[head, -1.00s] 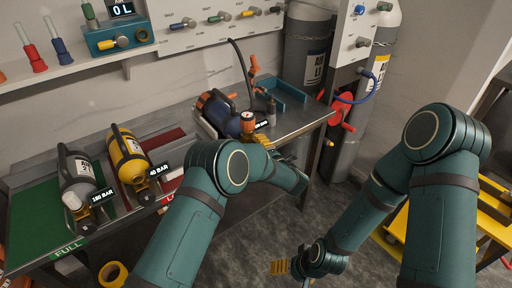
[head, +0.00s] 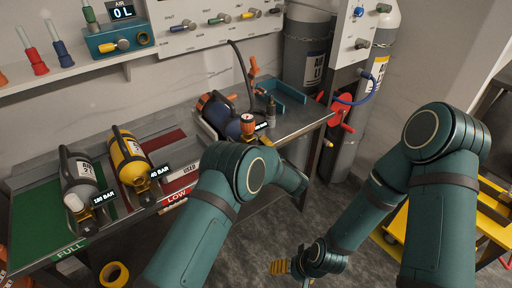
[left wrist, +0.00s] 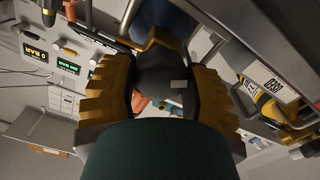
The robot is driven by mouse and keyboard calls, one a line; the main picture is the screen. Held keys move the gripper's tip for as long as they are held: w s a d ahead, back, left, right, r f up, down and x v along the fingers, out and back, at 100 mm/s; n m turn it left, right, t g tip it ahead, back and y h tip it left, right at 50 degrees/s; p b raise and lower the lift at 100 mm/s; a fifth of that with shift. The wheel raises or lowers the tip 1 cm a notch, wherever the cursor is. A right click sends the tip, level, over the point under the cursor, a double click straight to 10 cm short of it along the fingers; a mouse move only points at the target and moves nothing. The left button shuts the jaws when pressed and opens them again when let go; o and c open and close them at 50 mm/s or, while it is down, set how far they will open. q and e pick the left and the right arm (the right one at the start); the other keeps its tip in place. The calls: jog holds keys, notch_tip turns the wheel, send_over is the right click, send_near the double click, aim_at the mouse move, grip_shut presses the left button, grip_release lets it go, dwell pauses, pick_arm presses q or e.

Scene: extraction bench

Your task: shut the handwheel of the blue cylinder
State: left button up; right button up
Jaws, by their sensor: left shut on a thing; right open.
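The blue cylinder (head: 226,122) lies in a holder on the metal bench, with an orange-topped fitting (head: 247,118) at its near end. My left gripper (left wrist: 162,85) shows in the left wrist view, its yellow fingers shut around a dark rounded knob (left wrist: 163,68), which appears to be the cylinder's handwheel. Part of the dark blue body (left wrist: 172,18) shows behind it. My right gripper (head: 281,267) is open and empty, low over the floor, away from the bench.
A grey cylinder (head: 80,176) and a yellow cylinder (head: 128,155) lie at the left of the bench. A blue tray (head: 287,98) stands behind the blue cylinder. Large grey gas cylinders (head: 306,50) and a red handwheel (head: 336,112) are at the right. A yellow tape roll (head: 114,274) lies below.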

pick_arm(q)
jog(key=m+p, duration=0.1)
jog(key=m, duration=0.5)
jog(key=shift+d, duration=0.1)
jog(key=m+p, duration=0.1)
jog(key=m, duration=0.5)
jog(key=shift+w+m, duration=0.1)
jog(key=shift+m, duration=0.3)
jog(key=m, duration=0.5)
jog(key=shift+d+p, duration=0.1)
jog(key=shift+p, duration=0.3)
jog(key=m, duration=0.6)
jog(key=shift+f, duration=0.15)
jog(key=shift+m, duration=0.4)
jog(key=o, duration=1.2)
